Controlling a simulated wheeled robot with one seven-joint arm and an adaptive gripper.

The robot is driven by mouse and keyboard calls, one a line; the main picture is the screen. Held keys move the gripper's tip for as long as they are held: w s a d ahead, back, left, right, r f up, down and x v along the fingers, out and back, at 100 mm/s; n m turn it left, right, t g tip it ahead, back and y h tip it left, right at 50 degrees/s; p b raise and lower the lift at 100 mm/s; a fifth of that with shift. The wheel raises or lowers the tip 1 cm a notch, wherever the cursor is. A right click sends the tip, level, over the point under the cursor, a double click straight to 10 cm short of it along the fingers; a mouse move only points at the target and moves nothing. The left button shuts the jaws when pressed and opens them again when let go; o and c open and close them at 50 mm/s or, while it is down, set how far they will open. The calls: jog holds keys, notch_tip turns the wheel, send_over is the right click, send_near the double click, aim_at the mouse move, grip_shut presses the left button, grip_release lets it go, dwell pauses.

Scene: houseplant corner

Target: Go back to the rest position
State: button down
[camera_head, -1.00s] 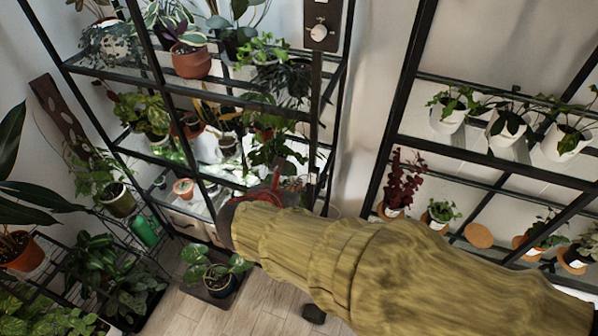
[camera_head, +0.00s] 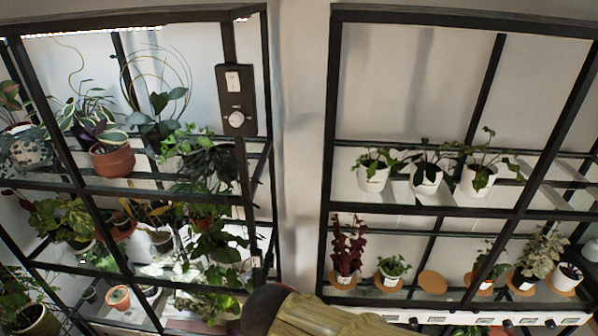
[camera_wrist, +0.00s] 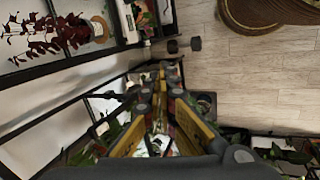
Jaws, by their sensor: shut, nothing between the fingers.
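My gripper (camera_wrist: 160,78) shows in the wrist view, its yellow-and-black fingers pointing away from the camera with the tips together. It is shut and nothing shows between the tips. It hangs in the air beside a black shelf frame, with the wooden floor (camera_wrist: 250,90) beyond. In the head view only part of my arm, in a yellow-green sleeve with a dark end, shows at the bottom edge. The gripper itself is out of sight there.
A left black shelf rack (camera_head: 130,187) and a right one (camera_head: 420,209) stand against the wall, full of potted plants. A red-leaved plant (camera_head: 347,246) stands on the right rack's lower shelf. The wrist view shows a dark dumbbell-shaped object (camera_wrist: 184,45) and open floor.

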jog(key=s+d+r+m+b, duration=0.1)
jog(key=s+d+m+b, duration=0.1)
jog(key=d+m, duration=0.5)
jog(key=s+d+r+m+t+y+b, duration=0.1)
jog(key=d+m+b, duration=0.3)
jog(key=d+m, duration=0.4)
jog(key=shift+s+d+r+t+y, duration=0.35)
jog(key=shift+s+d, duration=0.3)
jog(key=shift+d, duration=1)
